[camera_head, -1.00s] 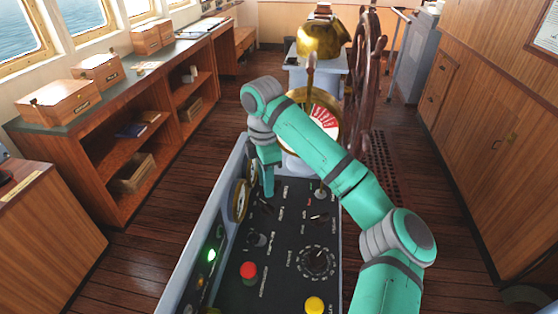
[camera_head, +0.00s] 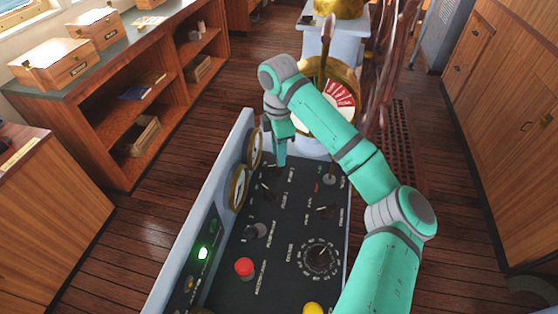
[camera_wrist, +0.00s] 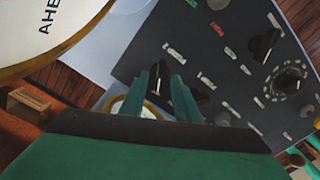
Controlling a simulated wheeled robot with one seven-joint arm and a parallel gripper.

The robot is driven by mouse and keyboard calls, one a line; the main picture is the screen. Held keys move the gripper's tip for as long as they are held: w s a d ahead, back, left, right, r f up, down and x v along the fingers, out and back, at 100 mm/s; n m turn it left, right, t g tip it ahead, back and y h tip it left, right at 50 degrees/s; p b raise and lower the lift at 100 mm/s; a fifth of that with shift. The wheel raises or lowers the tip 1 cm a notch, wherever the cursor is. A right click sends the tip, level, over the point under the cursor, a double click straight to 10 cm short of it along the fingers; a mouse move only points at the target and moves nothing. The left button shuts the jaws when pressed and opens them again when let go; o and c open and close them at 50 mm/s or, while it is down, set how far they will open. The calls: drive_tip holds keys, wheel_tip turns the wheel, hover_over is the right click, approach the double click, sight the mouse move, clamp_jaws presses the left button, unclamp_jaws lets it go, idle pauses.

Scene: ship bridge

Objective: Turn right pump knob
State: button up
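The control panel (camera_head: 285,225) is a dark sloped console top with several black knobs. One black knob (camera_head: 268,190) is on its left side, with another dark knob (camera_head: 275,172) just beyond it, partly covered by my gripper. I cannot read which label marks the right pump knob. My gripper (camera_head: 281,163) points down over the far left part of the panel. In the wrist view, the two teal fingers of my gripper (camera_wrist: 160,80) are apart, with a black knob (camera_wrist: 157,76) showing between their tips. A second knob (camera_wrist: 200,97) lies right of the fingers. Contact cannot be told.
A dial knob (camera_head: 319,257), a black knob (camera_head: 322,212), a small lever (camera_head: 329,179), a red button (camera_head: 244,267) and a yellow button (camera_head: 312,308) share the panel. A brass telegraph (camera_head: 338,100) stands at its far end. Wooden shelves (camera_head: 150,110) are at left.

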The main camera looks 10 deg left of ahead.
sight(277, 168)
drive_tip(key=shift+f, duration=2.1)
drive_tip(key=shift+s, duration=0.1)
clamp_jaws()
